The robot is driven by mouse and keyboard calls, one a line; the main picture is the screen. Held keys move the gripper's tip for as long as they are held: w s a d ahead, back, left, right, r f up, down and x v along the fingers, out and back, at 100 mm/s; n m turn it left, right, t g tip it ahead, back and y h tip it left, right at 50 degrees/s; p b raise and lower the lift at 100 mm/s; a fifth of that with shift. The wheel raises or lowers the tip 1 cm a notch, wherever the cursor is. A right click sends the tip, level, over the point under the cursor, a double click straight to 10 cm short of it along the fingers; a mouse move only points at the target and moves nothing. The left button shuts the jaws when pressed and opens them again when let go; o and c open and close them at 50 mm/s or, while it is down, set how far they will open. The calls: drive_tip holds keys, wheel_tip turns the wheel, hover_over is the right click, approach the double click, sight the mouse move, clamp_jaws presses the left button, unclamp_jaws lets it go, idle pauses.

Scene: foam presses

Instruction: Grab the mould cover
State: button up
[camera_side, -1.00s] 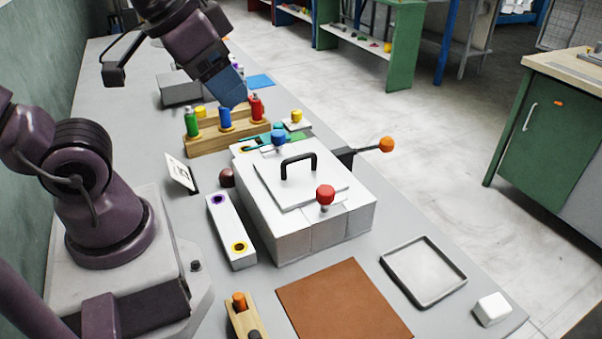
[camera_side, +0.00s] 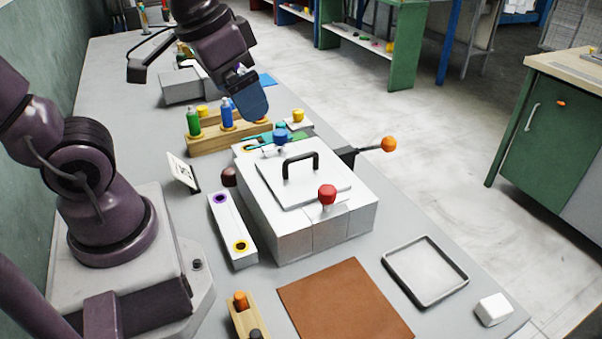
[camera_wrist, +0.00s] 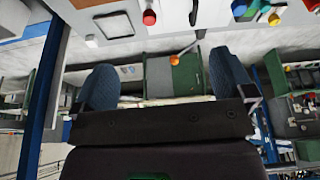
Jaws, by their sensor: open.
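The mould cover (camera_side: 275,183) is a flat white plate with a black arched handle (camera_side: 300,165). It lies on top of the white press box (camera_side: 290,240) in the side view. A red knob (camera_side: 327,195) stands at its near edge and a blue knob (camera_side: 281,131) at its far end. My gripper (camera_side: 250,110) is open and empty, above and beyond the far end of the box, apart from the cover. Its blue fingers hide the red bottle in the rack. In the wrist view my two fingers (camera_wrist: 163,80) are spread, with nothing between them.
A wooden rack (camera_side: 207,139) with green and blue bottles stands behind the box. An orange-tipped lever (camera_side: 388,144) sticks out to the right. A brown mat (camera_side: 345,300), an empty tray (camera_side: 425,294) and a white block (camera_side: 493,309) lie in front.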

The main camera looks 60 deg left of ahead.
drive_tip(key=w+a+f+m+g, duration=0.4)
drive_tip(key=w+a+f+m, duration=0.15)
drive_tip(key=w, duration=0.35)
drive_tip(key=m, duration=1.3)
approach(301, 155)
wheel_tip(301, 155, down, 11)
drive_tip(key=shift+a+f, duration=0.15)
drive_tip(key=shift+f, duration=0.05)
drive_tip(key=c, duration=0.9)
drive_tip(key=shift+r, duration=0.15)
